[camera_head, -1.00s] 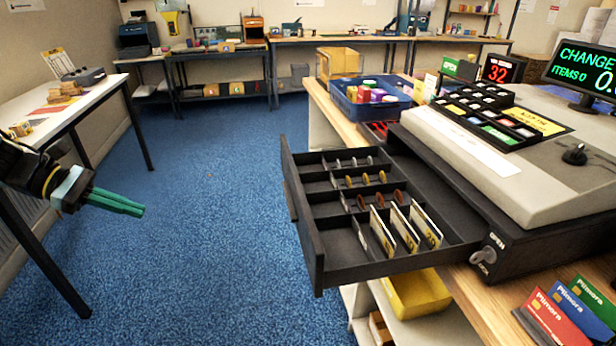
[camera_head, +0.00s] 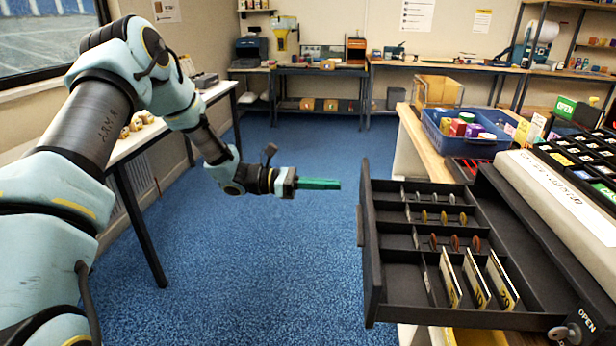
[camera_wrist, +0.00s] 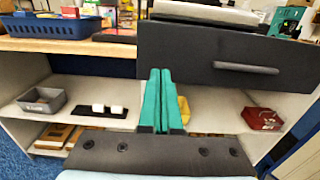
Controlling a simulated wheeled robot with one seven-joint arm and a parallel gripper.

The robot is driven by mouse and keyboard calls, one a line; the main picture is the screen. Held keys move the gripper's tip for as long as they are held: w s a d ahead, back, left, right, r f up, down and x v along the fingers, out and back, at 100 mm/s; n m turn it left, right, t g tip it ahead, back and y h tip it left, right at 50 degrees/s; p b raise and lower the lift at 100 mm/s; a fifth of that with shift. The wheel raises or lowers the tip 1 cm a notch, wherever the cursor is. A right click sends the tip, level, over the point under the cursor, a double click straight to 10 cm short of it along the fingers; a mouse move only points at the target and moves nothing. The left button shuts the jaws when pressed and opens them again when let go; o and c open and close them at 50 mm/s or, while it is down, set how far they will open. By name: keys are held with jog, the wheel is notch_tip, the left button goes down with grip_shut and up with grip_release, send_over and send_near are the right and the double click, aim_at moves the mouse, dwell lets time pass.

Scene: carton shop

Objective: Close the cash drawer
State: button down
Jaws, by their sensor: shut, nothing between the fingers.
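The black cash drawer (camera_head: 368,260) stands pulled out to the left from under the grey cash register (camera_head: 556,205). It holds coins in rows and several upright cards. My gripper (camera_head: 338,184), with green fingers, is shut and empty. In the head view it is in the air left of the drawer front, pointing at it with a gap between. In the wrist view the drawer front (camera_wrist: 205,62), with its grey bar handle (camera_wrist: 246,68), is ahead and to the right, and the gripper (camera_wrist: 160,72) shows before its lower left part. Contact cannot be seen there.
A blue basket (camera_head: 466,146) of coloured items stands on the wooden counter behind the drawer. A key (camera_head: 565,333) marked OPEN is beside the drawer. Shelves (camera_wrist: 80,68) with small trays lie under the counter. Blue floor (camera_head: 250,270) is clear left of the drawer.

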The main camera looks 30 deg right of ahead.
aim_at(468, 192)
jog(key=shift+p+x, duration=0.8)
jog(key=shift+x, duration=1.45)
jog(key=shift+s, duration=0.1)
jog(key=b+x, duration=0.7)
jog(key=x, duration=1.8)
jog(key=shift+f, duration=0.15)
jog(key=shift+s+d+b, duration=0.25)
jog(key=shift+d+b, duration=0.05)
jog(key=shift+s, duration=0.1)
jog(key=shift+d+r, duration=0.1)
jog(key=shift+r, duration=0.2)
